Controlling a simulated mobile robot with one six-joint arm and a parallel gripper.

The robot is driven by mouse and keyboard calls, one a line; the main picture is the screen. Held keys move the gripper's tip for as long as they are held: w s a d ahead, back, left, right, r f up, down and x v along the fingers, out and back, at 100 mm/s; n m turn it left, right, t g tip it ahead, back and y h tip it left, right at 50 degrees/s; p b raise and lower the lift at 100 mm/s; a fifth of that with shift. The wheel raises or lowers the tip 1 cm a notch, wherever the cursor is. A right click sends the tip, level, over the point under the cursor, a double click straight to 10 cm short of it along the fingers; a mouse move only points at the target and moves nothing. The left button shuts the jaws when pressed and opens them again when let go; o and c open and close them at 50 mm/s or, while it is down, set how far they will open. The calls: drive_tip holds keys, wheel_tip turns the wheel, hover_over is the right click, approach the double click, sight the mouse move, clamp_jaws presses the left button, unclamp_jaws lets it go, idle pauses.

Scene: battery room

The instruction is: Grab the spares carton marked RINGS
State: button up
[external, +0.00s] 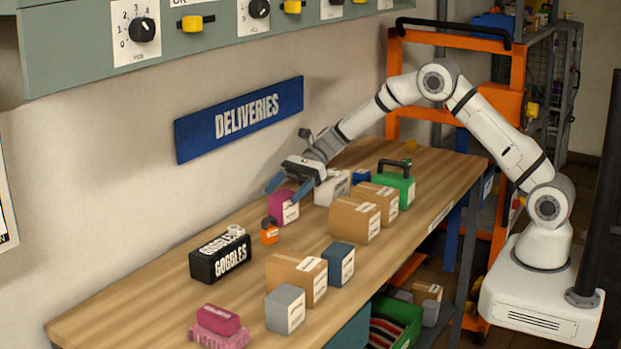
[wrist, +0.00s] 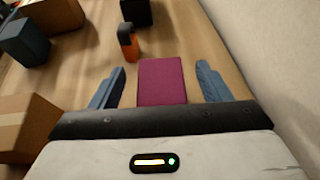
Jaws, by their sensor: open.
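A magenta carton (external: 283,208) with a white label stands on the wooden bench near the wall. Its label is too small to read, and I cannot read RINGS on any carton. My gripper (external: 289,189) is open and reaches down over this magenta carton. In the wrist view the magenta carton (wrist: 161,80) lies between my two blue fingers, with a gap visible on each side. The gripper (wrist: 161,82) holds nothing.
Beside the gripper stand a grey-white carton (external: 331,189), brown cartons (external: 353,220) and a green case (external: 397,185). The wall and DELIVERIES sign (external: 240,118) are close behind.

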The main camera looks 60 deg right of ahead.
sight(275, 206)
drive_tip(key=a+f, duration=0.2)
drive_tip(key=a, duration=0.1)
drive_tip(key=shift+w+f, duration=0.15)
drive_tip(key=shift+f, duration=0.15)
drive_tip(key=shift+d, duration=0.1)
drive_tip(key=shift+c, duration=0.2)
drive_tip(key=c, duration=1.1)
drive_tip(key=shift+r, duration=0.1)
drive_tip(key=shift+c, duration=0.2)
